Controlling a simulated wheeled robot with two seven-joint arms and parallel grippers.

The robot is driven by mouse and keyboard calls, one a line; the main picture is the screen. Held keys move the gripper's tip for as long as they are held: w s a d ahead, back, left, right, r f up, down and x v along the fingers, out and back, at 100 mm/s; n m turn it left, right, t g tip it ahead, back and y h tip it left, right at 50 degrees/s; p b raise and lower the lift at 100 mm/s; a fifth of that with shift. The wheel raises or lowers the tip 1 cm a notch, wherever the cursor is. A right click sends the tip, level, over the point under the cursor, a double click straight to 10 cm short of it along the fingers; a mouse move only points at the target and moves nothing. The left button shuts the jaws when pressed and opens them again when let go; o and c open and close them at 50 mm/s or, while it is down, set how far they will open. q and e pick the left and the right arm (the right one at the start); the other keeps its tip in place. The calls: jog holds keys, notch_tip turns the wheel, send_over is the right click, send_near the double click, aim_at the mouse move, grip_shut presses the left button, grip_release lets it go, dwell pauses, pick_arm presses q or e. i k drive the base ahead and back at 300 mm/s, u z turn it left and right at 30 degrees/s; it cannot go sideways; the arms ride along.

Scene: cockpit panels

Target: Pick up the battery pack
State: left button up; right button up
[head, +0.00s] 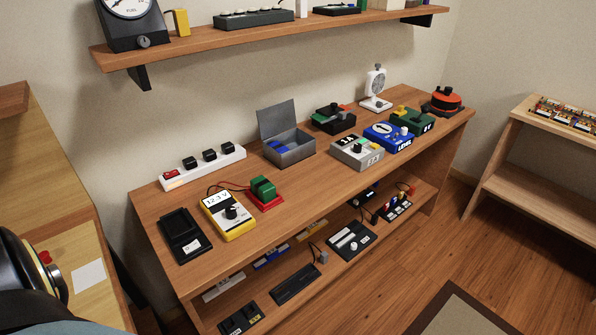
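No object is plainly marked as the battery pack. A green block (263,188) stands on a red base on the wooden bench, with a dark wire running toward a yellow meter (230,217) that reads about 12.3 V. A black tray-like holder (184,236) lies left of the meter. An open grey box (291,152) with its lid up holds something blue (252,147). I cannot tell which of these is the battery pack. Neither gripper is in view.
The bench (160,203) also carries a white switch strip (203,167), a grey dial box (356,152), a blue level box (389,137) and a small white fan (376,88). A lower shelf holds several devices. A wall shelf (250,37) hangs above. Floor (400,260) in front is clear.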

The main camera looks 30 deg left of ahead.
aim_at(262, 187)
jog(key=u, duration=0.75)
jog(key=i, duration=1.1)
jog(key=u, duration=1.1)
